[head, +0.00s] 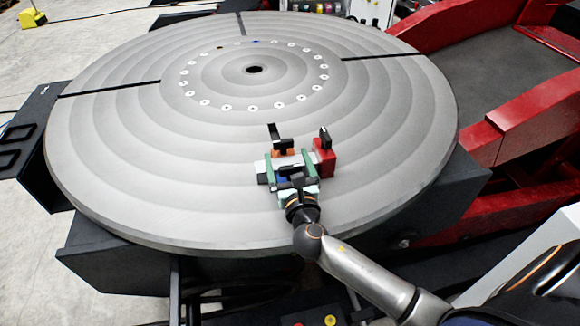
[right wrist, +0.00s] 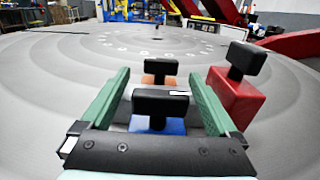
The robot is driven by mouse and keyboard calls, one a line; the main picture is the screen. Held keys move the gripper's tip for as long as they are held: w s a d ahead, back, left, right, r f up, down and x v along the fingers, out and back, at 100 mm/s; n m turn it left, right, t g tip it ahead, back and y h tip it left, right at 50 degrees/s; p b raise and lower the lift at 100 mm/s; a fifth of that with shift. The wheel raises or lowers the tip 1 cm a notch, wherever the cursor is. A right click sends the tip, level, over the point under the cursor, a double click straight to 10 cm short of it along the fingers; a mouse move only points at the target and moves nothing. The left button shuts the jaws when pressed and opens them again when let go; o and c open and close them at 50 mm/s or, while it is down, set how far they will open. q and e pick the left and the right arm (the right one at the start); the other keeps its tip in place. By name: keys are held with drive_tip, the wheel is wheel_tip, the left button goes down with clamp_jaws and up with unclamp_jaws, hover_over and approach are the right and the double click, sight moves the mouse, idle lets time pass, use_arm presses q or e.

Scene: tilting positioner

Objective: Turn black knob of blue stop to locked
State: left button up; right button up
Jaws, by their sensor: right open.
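The blue stop (right wrist: 158,126) sits on the round grey turntable, and its black knob (right wrist: 161,103) is a bar lying crosswise in the right wrist view. In the head view a bit of blue (head: 281,180) shows, mostly hidden by my gripper. My right gripper (right wrist: 158,74) has green fingers and is open. One finger is on each side of the blue stop and its knob, with visible gaps, so it holds nothing. It also shows in the head view (head: 291,157) near the turntable's front. My left gripper is not in view.
An orange stop (right wrist: 160,66) with a black knob stands just beyond the blue one. A red stop (right wrist: 234,100) with a tall black knob stands close outside the right finger. The rest of the turntable (head: 140,150) is largely clear. Red machine arms (head: 535,120) flank it on the right.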

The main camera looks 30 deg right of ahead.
drive_tip(key=b+v, duration=0.1)
drive_tip(key=v, duration=1.1)
drive_tip(key=shift+s, duration=0.2)
